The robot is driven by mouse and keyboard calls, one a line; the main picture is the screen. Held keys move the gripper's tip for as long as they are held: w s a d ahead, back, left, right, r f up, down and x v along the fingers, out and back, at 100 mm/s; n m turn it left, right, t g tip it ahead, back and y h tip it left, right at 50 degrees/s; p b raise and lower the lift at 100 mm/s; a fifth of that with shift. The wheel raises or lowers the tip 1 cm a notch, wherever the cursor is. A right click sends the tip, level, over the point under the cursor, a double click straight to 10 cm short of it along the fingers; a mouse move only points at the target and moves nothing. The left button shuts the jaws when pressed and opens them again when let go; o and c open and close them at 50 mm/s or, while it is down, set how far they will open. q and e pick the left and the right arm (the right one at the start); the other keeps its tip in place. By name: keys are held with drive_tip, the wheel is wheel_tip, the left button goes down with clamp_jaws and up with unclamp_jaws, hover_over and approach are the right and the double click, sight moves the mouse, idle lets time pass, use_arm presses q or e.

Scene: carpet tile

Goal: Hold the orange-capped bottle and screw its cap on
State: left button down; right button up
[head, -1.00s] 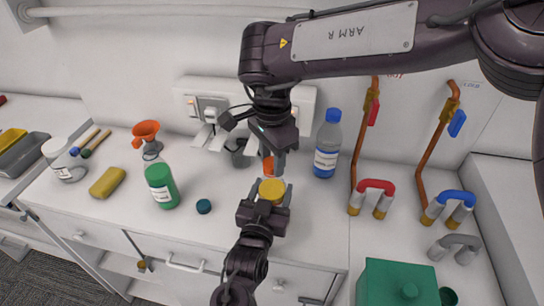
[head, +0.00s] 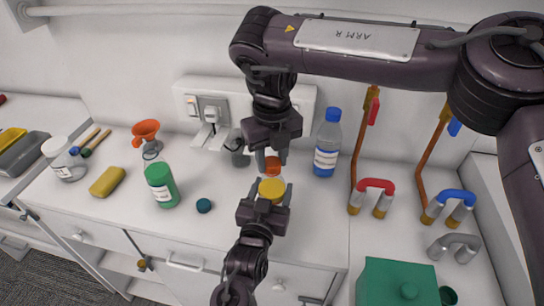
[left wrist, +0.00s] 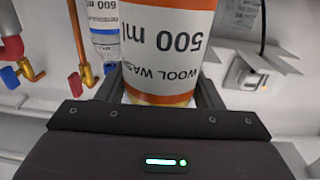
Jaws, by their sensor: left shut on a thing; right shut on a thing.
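The bottle shows its yellow upper part (head: 271,188) in the head view, between the fingers of my left gripper (head: 266,194). In the left wrist view, the bottle's white label (left wrist: 165,50) reads upside down, "500 ml" and "WOOL WASH", with orange bands. My left gripper is shut on the bottle's sides. The orange cap (head: 272,167) shows directly above the yellow part. My right gripper (head: 271,160) comes down from above and is shut on the cap. I cannot tell whether the cap's threads have engaged; the neck is hidden.
A green box (head: 397,283) is at front right.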

drive_tip(key=m, duration=1.1)
drive_tip(key=shift+m, duration=0.3)
drive_tip(key=m, duration=1.5)
drive_tip(key=shift+f+m, duration=0.1)
drive_tip(key=shift+m, duration=0.2)
drive_tip(key=o, duration=1.1)
